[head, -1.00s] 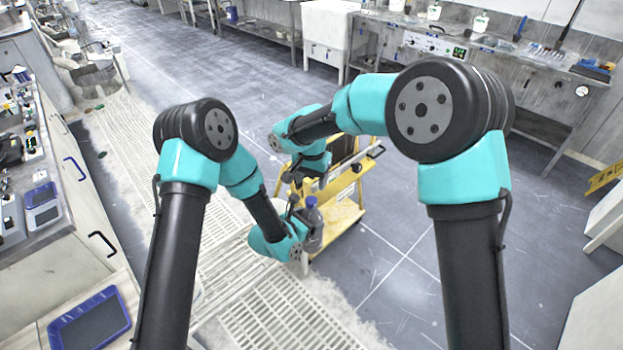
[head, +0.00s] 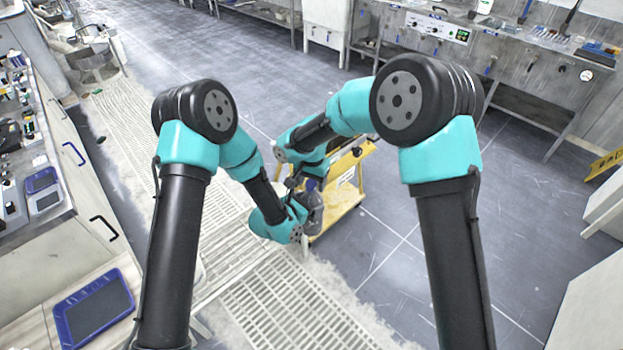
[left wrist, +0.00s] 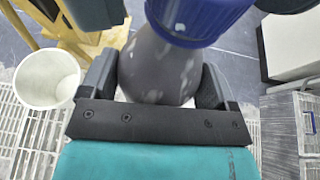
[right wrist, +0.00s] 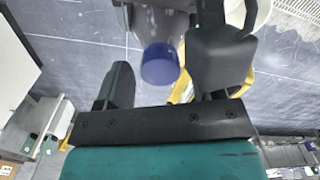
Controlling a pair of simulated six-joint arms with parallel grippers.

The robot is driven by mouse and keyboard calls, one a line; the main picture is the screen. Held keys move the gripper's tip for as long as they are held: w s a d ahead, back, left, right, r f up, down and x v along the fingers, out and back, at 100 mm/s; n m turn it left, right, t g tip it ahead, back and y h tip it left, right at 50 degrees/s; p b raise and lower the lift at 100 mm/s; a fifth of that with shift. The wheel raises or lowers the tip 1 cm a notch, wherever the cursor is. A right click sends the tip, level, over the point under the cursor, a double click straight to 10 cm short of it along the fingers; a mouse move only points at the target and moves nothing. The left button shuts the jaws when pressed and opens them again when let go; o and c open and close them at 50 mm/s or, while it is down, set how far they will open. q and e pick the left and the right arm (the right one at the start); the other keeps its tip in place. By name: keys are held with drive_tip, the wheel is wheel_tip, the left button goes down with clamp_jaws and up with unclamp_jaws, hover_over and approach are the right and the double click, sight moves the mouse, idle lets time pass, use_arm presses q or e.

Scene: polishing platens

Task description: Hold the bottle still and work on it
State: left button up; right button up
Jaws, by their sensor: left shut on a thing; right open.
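The bottle (head: 314,210) is grey with a blue cap. In the left wrist view its body (left wrist: 155,70) stands between the fingers of my left gripper (left wrist: 158,85), which is shut on it, and the blue cap (left wrist: 200,18) is above. My right gripper (right wrist: 165,75) is open. In the right wrist view the blue cap (right wrist: 160,64) shows between its fingers, with gaps at the sides. In the head view the cap is largely hidden behind my right gripper.
A yellow cart (head: 345,200) stands behind the bottle. A white cup (left wrist: 47,80) shows beside my left gripper. A counter with a blue-rimmed tray (head: 95,308) is at the left. The floor (head: 400,240) to the right is clear.

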drive_tip(key=c, duration=0.9)
drive_tip(key=o, duration=1)
drive_tip(key=shift+r, duration=0.1)
drive_tip(key=shift+r, duration=2.2)
drive_tip(key=shift+c, duration=0.5)
wheel_tip(320, 180, up, 4)
drive_tip(key=shift+f, duration=0.25)
